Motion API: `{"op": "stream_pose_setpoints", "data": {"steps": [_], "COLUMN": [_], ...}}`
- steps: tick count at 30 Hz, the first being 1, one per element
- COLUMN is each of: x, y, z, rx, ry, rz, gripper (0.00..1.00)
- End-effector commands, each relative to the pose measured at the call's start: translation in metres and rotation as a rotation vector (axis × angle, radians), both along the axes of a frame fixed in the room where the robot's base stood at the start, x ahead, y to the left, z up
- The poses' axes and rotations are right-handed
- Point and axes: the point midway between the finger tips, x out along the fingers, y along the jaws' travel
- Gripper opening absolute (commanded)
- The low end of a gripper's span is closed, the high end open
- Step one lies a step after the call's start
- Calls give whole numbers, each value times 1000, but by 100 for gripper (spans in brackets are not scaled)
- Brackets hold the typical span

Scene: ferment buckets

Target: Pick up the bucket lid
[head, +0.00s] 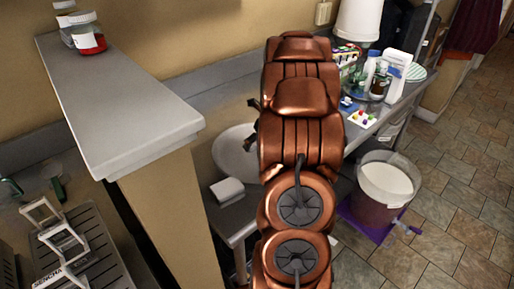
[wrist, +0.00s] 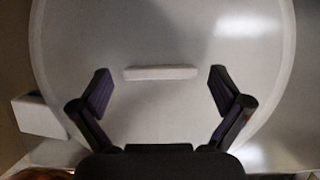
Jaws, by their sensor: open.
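The bucket lid (wrist: 165,35) is a large pale disc that fills most of the wrist view, with a short white bar handle (wrist: 161,73) in its middle. My gripper (wrist: 160,85) is open, with one dark finger on each side of the handle and gaps to both ends. I cannot tell how high the fingers are above the lid. In the head view the lid (head: 232,152) lies on the grey counter, partly hidden by my copper arm. A bit of my dark gripper (head: 252,130) shows beside the arm.
A white box (head: 227,190) sits beside the lid. Bottles and cartons (head: 380,78) crowd the counter's far end. A raised grey ledge (head: 115,105) stands to the left.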

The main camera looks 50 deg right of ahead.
Motion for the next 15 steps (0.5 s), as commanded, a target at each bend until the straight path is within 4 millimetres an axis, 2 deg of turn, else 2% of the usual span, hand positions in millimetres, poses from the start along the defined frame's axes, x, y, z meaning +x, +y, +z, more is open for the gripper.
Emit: {"op": "stream_pose_setpoints", "data": {"steps": [7, 15], "x": [0, 0], "y": [-1, -1], "z": [-2, -2], "rx": [-1, 0], "ry": [0, 0], "rz": [-1, -2], "gripper": [100, 72]}}
